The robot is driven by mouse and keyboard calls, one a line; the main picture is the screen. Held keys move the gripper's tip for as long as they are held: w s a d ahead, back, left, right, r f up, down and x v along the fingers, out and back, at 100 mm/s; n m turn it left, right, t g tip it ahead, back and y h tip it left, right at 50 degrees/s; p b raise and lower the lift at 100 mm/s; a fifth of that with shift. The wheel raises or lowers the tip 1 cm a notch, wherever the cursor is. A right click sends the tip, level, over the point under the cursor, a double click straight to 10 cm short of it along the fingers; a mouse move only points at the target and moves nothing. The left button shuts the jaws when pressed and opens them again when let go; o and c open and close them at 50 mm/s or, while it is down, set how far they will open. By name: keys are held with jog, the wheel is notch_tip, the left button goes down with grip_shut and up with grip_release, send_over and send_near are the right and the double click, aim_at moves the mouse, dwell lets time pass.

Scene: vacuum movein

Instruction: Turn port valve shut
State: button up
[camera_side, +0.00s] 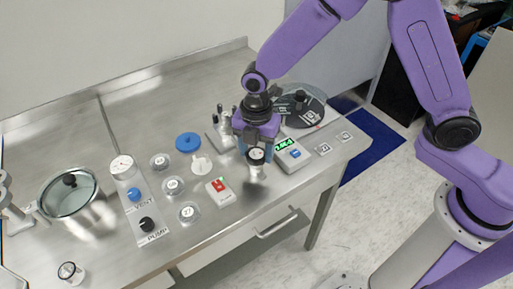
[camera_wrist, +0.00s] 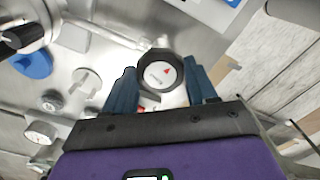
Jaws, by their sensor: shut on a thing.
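A round black knob (camera_wrist: 157,72) with a pale face and a small red mark sits between the two fingers of my gripper (camera_wrist: 160,84) in the wrist view. In the side view my gripper (camera_side: 256,152) points down at the right part of the steel table, shut on this black knob (camera_side: 256,158), which tops a short pale body (camera_side: 257,173). It looks like the port valve, but I cannot read a label. The fingers hide part of its sides.
A red-buttoned box (camera_side: 220,192) stands to the left and a green-display box (camera_side: 292,154) to the right. A VENT/PUMP panel (camera_side: 141,209) and lidded pot (camera_side: 72,196) are farther left. A similar black-topped piece (camera_side: 70,271) stands at the front left. The table's front edge is close.

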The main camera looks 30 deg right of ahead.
jog(key=m, duration=0.7)
jog(key=shift+m, duration=0.3)
jog(key=m, duration=1.2)
jog(key=shift+s+m, duration=0.1)
jog(key=shift+m, duration=0.2)
jog(key=m, duration=0.3)
jog(key=shift+m, duration=0.4)
jog(key=m, duration=0.4)
jog(key=shift+a+m, duration=0.1)
jog(key=shift+m, duration=2)
